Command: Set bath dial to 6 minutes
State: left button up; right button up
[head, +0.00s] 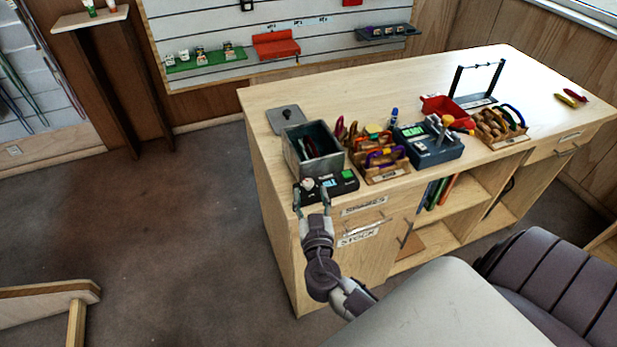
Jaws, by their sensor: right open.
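The bath is a grey open-topped metal tank (314,148) on the near left corner of the wooden workbench. My left gripper is out of view.
A grey lid (286,119) lies behind the tank. The bench's far right top is mostly clear.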

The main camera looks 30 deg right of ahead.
aim_at(307, 184)
jog(key=x, duration=0.2)
jog(key=shift+w+d+r+p, duration=0.15)
jog(key=shift+w+p, duration=0.15)
jog(key=shift+p, duration=0.05)
jog(key=shift+w+d, duration=0.3)
jog(key=shift+w, duration=0.25)
jog(key=shift+c, duration=0.7)
grip_shut()
jog(key=m+g+h+b, duration=0.1)
jog(key=b, duration=0.2)
jog(key=m+g+h+b, duration=0.1)
jog(key=h+b, duration=0.1)
jog(key=b, duration=0.2)
jog(key=m+g+h+b, duration=0.2)
jog(key=b, duration=0.2)
jog(key=shift+w+a+f, duration=0.15)
jog(key=shift+a+f, duration=0.1)
jog(key=shift+f, duration=0.1)
jog(key=shift+r+m+h+b, duration=0.2)
jog(key=shift+m+h+b, duration=0.1)
jog(key=shift+b, duration=0.15)
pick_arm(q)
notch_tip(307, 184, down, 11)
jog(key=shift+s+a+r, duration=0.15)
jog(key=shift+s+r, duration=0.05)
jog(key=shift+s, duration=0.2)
